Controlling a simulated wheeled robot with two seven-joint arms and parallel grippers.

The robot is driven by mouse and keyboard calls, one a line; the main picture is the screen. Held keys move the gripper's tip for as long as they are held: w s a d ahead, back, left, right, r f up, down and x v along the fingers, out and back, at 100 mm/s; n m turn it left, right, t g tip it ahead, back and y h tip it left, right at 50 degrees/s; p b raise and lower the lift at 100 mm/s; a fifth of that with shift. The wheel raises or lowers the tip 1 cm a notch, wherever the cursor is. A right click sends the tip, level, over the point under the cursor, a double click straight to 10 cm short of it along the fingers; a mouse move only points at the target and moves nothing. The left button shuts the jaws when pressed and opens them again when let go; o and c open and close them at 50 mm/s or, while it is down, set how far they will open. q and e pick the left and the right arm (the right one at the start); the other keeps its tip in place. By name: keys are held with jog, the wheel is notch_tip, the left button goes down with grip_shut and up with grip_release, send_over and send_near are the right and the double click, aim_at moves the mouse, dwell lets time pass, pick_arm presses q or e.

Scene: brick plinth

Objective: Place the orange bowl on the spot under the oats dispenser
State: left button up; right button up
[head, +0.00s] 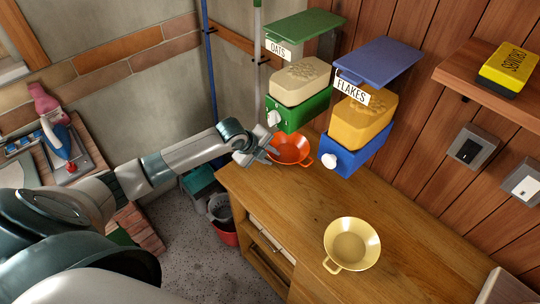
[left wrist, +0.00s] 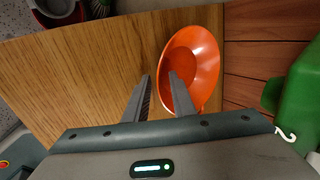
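The orange bowl (head: 291,149) is at the far left end of the wooden counter, below the green oats dispenser (head: 285,116). In the left wrist view the bowl (left wrist: 205,62) shows beside the wooden wall. My left gripper (head: 262,152) is at the bowl's left side. In the left wrist view its two fingers (left wrist: 160,85) are apart, one over the bowl's inside and one outside its near rim. I cannot tell whether they touch it. No marked spot shows under the dispenser. My right gripper is in neither view.
The blue flakes dispenser (head: 352,148) hangs right of the oats one. A yellow bowl (head: 351,246) stands on the counter (head: 290,205) in front. A shelf (head: 490,75) with a yellow box (head: 510,65) is at upper right. A red bin (head: 226,232) stands left of the counter.

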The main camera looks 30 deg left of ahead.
pick_arm(q)
jog(key=shift+s+a+r, duration=0.2)
jog(key=shift+s+r, duration=0.1)
jog(key=shift+r, duration=0.2)
jog(key=b+v, duration=0.3)
jog(key=v, duration=0.7)
jog(key=shift+s+r, duration=0.2)
jog(key=shift+r, duration=0.15)
dwell(0.4)
dwell(0.9)
